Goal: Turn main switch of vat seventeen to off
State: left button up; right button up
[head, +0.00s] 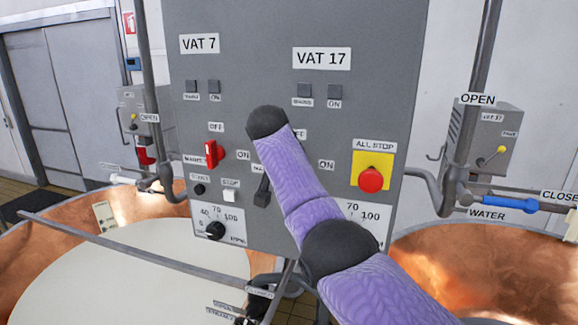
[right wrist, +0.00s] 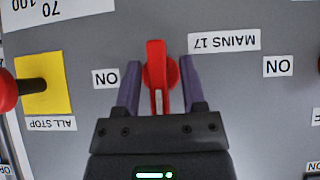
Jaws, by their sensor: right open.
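The main switch of vat seventeen (right wrist: 157,55) is a red handle on a red round base, beside the label MAINS 17 (right wrist: 224,42). The right wrist view shows the panel upside down. The handle lies in line with my fingers, not sideways toward the ON label (right wrist: 106,78). My right gripper (right wrist: 160,75) is open, one finger on each side of the handle with a gap on both sides. The OFF label does not show there. In the head view my purple right arm hides this switch under the VAT 17 sign (head: 322,58). My left gripper is not in view.
A red all-stop button (head: 371,180) on a yellow plate is right of my arm. The similar red vat 7 switch (head: 212,154) is on its left. Both are on the grey panel (head: 270,25). Copper vats (head: 435,255) stand either side, with pipes and a blue-handled water valve (head: 503,203).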

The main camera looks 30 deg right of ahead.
jog(key=shift+d, duration=0.1)
jog(key=shift+w+d+f, duration=0.2)
jog(key=shift+d+f, duration=0.05)
jog(key=shift+d, duration=0.05)
jog(key=shift+a, duration=0.1)
jog(key=b+v, duration=0.4)
jog(key=v, duration=0.6)
jog(key=shift+b, duration=0.3)
jog(key=shift+w, duration=0.1)
